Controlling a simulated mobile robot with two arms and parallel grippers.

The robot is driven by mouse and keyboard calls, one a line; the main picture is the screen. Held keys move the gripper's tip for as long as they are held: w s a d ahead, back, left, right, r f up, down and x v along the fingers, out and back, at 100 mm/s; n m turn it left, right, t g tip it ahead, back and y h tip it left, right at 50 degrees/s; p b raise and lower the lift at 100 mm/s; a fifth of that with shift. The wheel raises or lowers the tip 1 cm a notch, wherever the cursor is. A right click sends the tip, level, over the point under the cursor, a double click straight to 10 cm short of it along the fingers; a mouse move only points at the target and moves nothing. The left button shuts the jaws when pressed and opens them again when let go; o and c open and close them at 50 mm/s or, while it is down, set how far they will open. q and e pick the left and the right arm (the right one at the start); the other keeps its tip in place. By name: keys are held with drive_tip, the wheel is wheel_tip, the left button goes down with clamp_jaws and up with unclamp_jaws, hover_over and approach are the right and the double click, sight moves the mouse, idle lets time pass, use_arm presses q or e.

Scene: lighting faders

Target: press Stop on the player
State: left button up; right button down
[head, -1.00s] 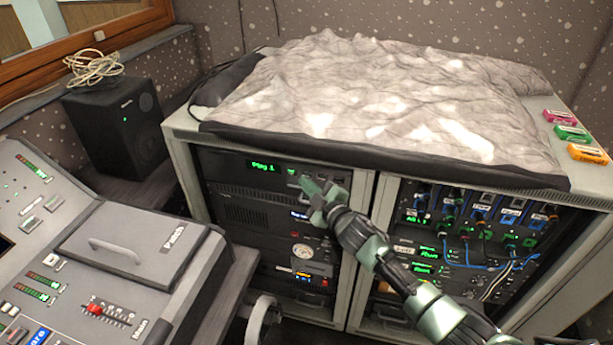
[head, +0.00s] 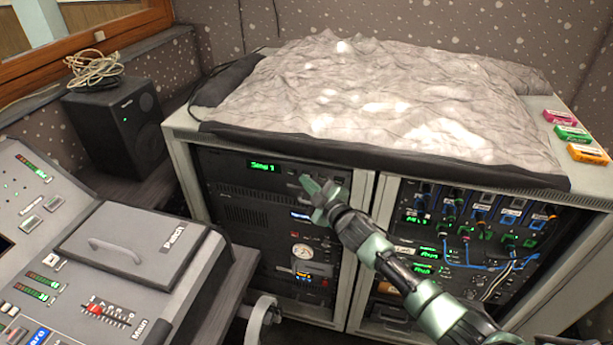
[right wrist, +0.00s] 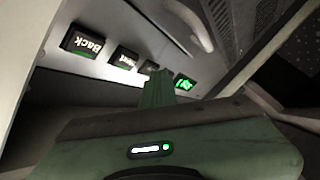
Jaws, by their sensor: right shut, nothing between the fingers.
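The player (head: 222,165) is the top black unit in the left rack bay. Its green display (head: 262,167) appears to read "Stop 1". My right gripper (head: 313,188) is shut and empty, with its fingertips at the right part of the player's front. In the right wrist view the shut fingers (right wrist: 157,87) reach up to a row of buttons. A "Back" button (right wrist: 83,42), one that seems to say "Next" (right wrist: 124,58), and a green-lit button (right wrist: 184,83) show. The button between the last two is mostly hidden by the fingers; I cannot tell whether they touch it. My left gripper is out of view.
A rumpled grey cover (head: 380,95) lies on the rack top. The right bay holds plugged blue cables (head: 482,265). Small coloured boxes (head: 572,133) sit at the right.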

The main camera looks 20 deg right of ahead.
drive_tip(key=shift+s, duration=0.1)
drive_tip(key=shift+s+a+p, duration=0.3)
drive_tip(key=shift+s+a, duration=0.1)
drive_tip(key=shift+s, duration=0.1)
drive_tip(key=s+a, duration=0.1)
drive_tip(key=s+a+p, duration=0.1)
drive_tip(key=s, duration=0.2)
drive_tip(key=shift+s+a+p, duration=0.1)
drive_tip(key=shift+a+p, duration=0.3)
idle(0.8)
